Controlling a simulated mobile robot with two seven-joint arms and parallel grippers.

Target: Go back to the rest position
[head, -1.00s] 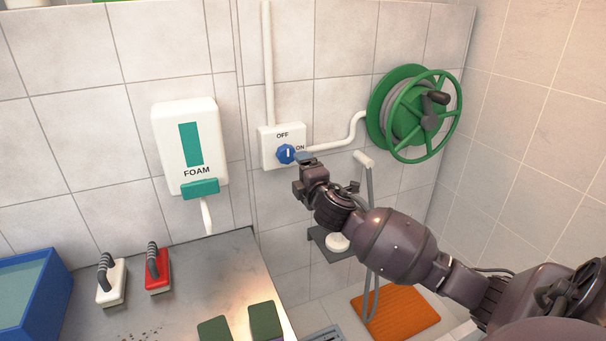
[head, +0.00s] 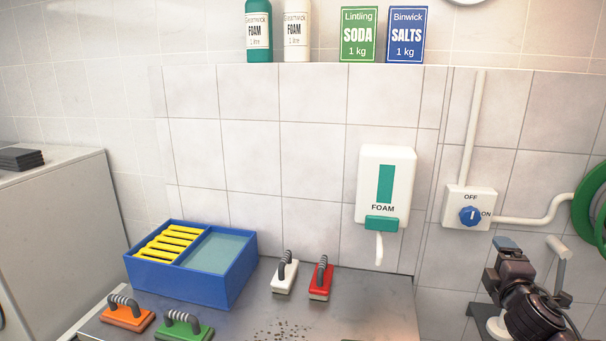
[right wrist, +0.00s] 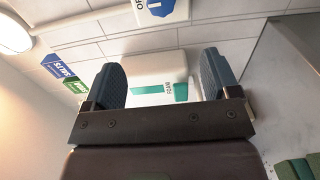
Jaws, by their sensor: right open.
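My right gripper (head: 507,245) is at the lower right of the head view, below the switch box and apart from it. In the right wrist view its two dark blue-grey fingers (right wrist: 160,82) stand wide apart with nothing between them. The switch box (head: 469,206) on the wall has a blue knob (head: 470,216) between the OFF and ON labels. The white foam dispenser (head: 386,190) hangs to its left and also shows beyond the fingers in the right wrist view (right wrist: 150,66). My left gripper is not in view.
A metal counter (head: 345,305) holds a blue tub (head: 190,285), a white brush (head: 285,275), a red brush (head: 320,280), an orange brush (head: 127,316) and a green brush (head: 184,329). A green hose reel (head: 588,210) is at the right edge. Bottles and boxes stand on the ledge above.

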